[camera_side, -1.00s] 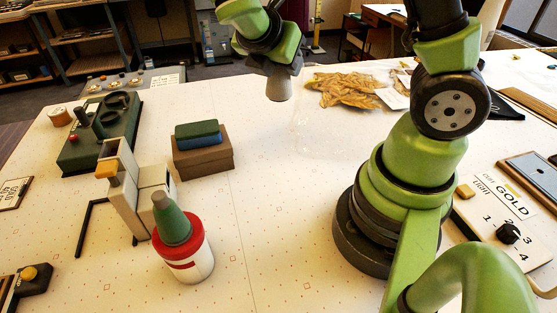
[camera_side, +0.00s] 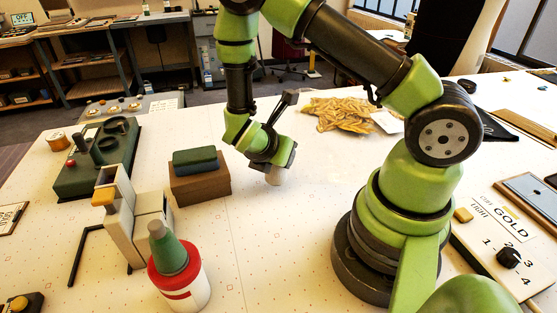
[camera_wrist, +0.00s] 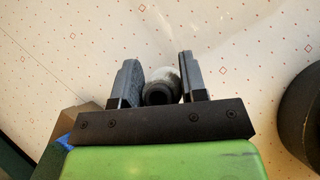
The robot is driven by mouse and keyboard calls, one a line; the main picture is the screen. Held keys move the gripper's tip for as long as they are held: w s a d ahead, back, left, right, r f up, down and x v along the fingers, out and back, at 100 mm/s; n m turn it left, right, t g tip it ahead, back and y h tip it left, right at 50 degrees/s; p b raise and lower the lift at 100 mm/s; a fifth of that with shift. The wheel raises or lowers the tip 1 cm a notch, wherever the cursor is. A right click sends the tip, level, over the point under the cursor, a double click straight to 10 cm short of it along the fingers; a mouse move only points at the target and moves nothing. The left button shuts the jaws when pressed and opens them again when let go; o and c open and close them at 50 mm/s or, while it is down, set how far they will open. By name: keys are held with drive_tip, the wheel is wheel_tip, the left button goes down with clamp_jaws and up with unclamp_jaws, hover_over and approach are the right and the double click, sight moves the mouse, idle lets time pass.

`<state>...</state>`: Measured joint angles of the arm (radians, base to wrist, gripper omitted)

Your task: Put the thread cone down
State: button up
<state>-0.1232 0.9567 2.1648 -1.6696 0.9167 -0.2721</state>
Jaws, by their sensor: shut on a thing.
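The thread cone (camera_side: 274,177) is pale grey-white. My gripper (camera_side: 272,164) points down and is shut on it, right of a brown box in the side view. The cone's lower end is at or just above the white tabletop; I cannot tell if it touches. In the wrist view the cone (camera_wrist: 162,90) stands between the two dark fingers of my gripper (camera_wrist: 160,78), its dark round end facing the camera. The fingers hide part of its sides.
The brown box (camera_side: 200,188) with blue and green blocks on it stands close left. A red-and-white pot (camera_side: 183,284) carrying a green cone (camera_side: 167,247) is at the front. A heap of yellowish pieces (camera_side: 342,114) lies behind right. The dotted tabletop (camera_side: 270,240) is clear in front.

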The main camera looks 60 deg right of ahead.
drive_tip(key=shift+f, duration=0.9)
drive_tip(key=shift+f, duration=0.1)
drive_tip(key=o, duration=1)
